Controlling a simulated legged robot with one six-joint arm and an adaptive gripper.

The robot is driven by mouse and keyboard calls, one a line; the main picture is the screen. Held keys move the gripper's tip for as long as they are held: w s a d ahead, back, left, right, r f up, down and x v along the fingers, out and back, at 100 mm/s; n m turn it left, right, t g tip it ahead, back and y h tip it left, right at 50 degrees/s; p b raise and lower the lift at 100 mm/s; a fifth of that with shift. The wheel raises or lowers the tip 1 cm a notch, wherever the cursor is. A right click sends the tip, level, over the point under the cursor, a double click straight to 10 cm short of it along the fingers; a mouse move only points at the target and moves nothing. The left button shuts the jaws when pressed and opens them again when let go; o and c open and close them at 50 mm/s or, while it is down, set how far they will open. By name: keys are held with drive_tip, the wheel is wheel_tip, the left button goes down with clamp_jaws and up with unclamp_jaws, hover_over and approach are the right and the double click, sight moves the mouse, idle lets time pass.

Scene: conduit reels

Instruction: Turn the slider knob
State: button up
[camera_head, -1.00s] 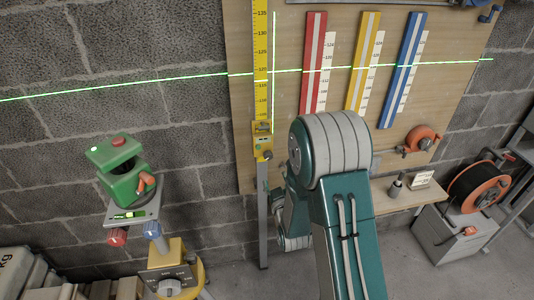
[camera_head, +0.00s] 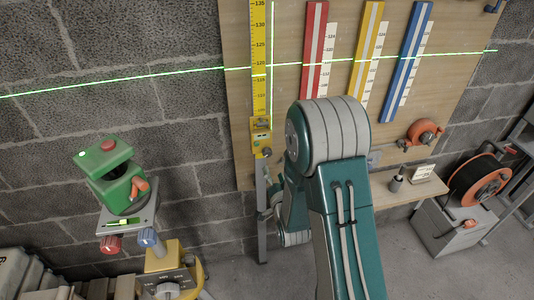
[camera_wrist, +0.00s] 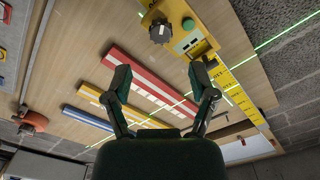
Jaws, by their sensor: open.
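The yellow slider block (camera_head: 262,137) sits on an upright yellow scale (camera_head: 261,60) fixed to the wooden board. In the wrist view the slider block (camera_wrist: 205,46) shows at the top, with a dark grey knob (camera_wrist: 160,32) and a green button (camera_wrist: 188,23). My gripper (camera_wrist: 160,62) is open and empty, its two fingers spread wide. In that picture the knob lies above and between the fingertips, apart from them. In the head view my arm covers the gripper.
Red (camera_head: 314,50), yellow (camera_head: 366,55) and blue (camera_head: 406,60) strips hang on the board. A green laser unit (camera_head: 113,172) stands at left on a tripod. A small shelf (camera_head: 408,194) and an orange cable reel (camera_head: 478,186) are at right.

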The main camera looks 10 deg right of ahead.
sight(268, 155)
drive_tip(key=w, duration=0.9)
drive_tip(key=shift+w, duration=0.1)
clamp_jaws()
